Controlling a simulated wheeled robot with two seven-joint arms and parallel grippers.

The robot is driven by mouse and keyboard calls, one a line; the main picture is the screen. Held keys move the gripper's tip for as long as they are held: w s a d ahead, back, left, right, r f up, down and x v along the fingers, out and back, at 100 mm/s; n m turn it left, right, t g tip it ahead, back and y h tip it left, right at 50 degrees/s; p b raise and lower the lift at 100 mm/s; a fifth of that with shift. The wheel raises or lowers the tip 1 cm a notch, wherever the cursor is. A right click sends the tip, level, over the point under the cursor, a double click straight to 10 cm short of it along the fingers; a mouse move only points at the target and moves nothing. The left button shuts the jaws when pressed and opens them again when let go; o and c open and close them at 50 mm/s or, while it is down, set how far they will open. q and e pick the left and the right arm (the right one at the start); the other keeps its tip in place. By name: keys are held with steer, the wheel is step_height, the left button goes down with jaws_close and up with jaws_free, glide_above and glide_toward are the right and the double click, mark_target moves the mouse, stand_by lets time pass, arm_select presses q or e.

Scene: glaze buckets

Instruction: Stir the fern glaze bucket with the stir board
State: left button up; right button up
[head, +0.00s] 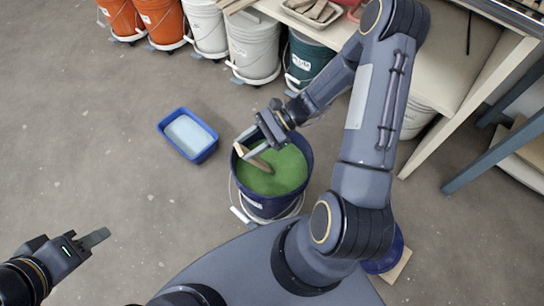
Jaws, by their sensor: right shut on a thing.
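The blue bucket (262,205) of green glaze (283,177) stands on the floor in the middle of the head view. I cannot read a fern label on it. My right gripper (250,146) is over the bucket's far left rim, shut on the wooden stir board (257,162). The board is tilted and its lower end is in the green glaze, so that end is hidden. My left gripper (97,239) is low at the left, away from the bucket. It seems empty, but its finger gap is not clear.
A blue tub (189,136) with pale liquid sits left of the bucket. Orange (160,20), white (252,45) and dark green (308,62) buckets line the back. A table (440,70) stands at the right. The floor at the left is clear.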

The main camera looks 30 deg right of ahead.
steer(key=a+r+p, duration=0.4)
steer(key=r+p, duration=0.3)
steer(key=r, duration=0.2)
steer(key=s+a+r+p, duration=0.1)
steer(key=a+r+p, duration=0.3)
steer(key=r+p, duration=0.3)
steer(key=shift+r+p, duration=0.35)
steer(key=shift+r, duration=1.45)
steer(key=shift+s, duration=0.1)
step_height(320, 180, up, 5)
steer(key=p, duration=0.4)
